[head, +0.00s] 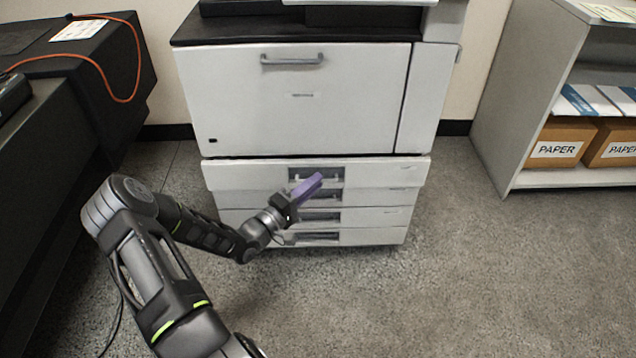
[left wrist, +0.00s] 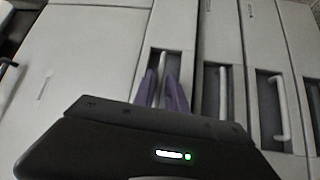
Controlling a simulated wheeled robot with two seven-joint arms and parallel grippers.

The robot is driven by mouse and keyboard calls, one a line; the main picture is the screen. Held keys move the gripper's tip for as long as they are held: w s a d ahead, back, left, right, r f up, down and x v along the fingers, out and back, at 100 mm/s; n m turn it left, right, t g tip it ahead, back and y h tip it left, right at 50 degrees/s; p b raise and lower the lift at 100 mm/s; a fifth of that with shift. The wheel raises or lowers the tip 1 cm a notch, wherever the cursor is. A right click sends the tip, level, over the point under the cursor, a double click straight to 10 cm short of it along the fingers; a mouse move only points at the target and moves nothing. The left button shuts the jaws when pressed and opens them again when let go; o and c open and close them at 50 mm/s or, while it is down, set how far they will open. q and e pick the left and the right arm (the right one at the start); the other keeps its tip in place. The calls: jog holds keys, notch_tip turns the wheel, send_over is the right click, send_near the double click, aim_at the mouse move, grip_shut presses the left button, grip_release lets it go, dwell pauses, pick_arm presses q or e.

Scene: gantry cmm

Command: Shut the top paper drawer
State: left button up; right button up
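The top paper drawer (head: 250,174) is the uppermost of several light grey drawers under the printer. Its front stands out a little from the drawers below, so it is partly open. My left gripper (head: 309,185) has purple fingers and is at this drawer's recessed handle, hiding part of it. In the left wrist view, turned sideways, the fingers (left wrist: 163,85) stand a small gap apart, with the handle bar (left wrist: 163,62) lined up between them. I cannot tell whether they grip it. My right gripper is not in view.
The lower drawers (head: 375,217) look flush. The large printer door (head: 300,110) above is shut. A dark bench with an orange cable (head: 137,60) stands at left. A shelf with paper boxes (head: 560,142) stands at right. The carpet (head: 500,270) in front is clear.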

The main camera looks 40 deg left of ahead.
pick_arm(q)
jog(key=shift+w+d+r, duration=0.1)
jog(key=shift+w+r, duration=0.05)
jog(key=shift+w, duration=0.85)
jog(key=shift+c, duration=0.4)
grip_shut()
